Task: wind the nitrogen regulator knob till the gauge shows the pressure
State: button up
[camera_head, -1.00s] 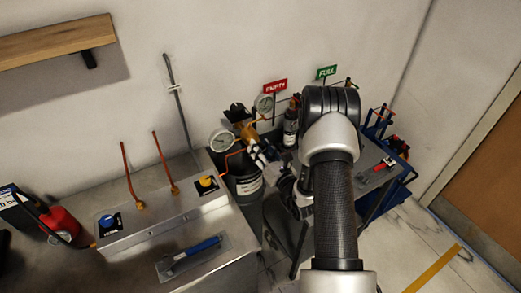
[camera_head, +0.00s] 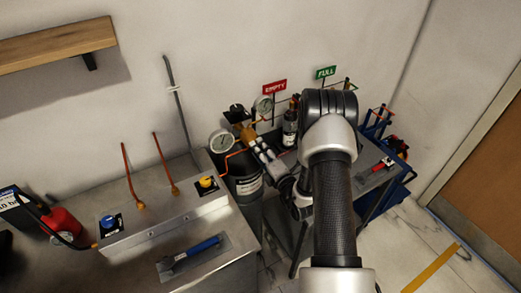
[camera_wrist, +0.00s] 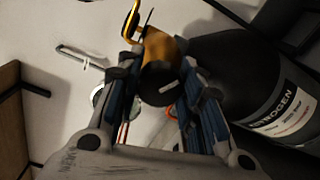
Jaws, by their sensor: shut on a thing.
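The nitrogen cylinder (camera_wrist: 285,100), dark with a white label, stands at the right of the wrist view; its label (camera_head: 248,185) also shows in the head view. The brass regulator (camera_head: 246,133) sits above it, with a round white gauge (camera_head: 222,141) to its left and another gauge (camera_head: 263,104) behind. The dark regulator knob (camera_wrist: 160,84) has a white mark on its face. My gripper (camera_wrist: 155,95) is shut on the knob, one finger on each side. The gauge reading is too small to tell.
A metal bench (camera_head: 205,254) with a blue-handled tool (camera_head: 195,252) and a valve box (camera_head: 165,222) stands at left. A cart (camera_head: 372,180) is at right. EMPTY (camera_head: 275,88) and FULL (camera_head: 326,72) signs stand behind. Floor is clear at lower right.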

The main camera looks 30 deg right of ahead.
jog(key=m, duration=0.5)
jog(key=shift+p, duration=0.4)
jog(key=shift+m, duration=0.3)
jog(key=o, duration=1.1)
jog(key=shift+c, duration=0.2)
jog(key=s, duration=1.2)
jog(key=shift+d, duration=0.15)
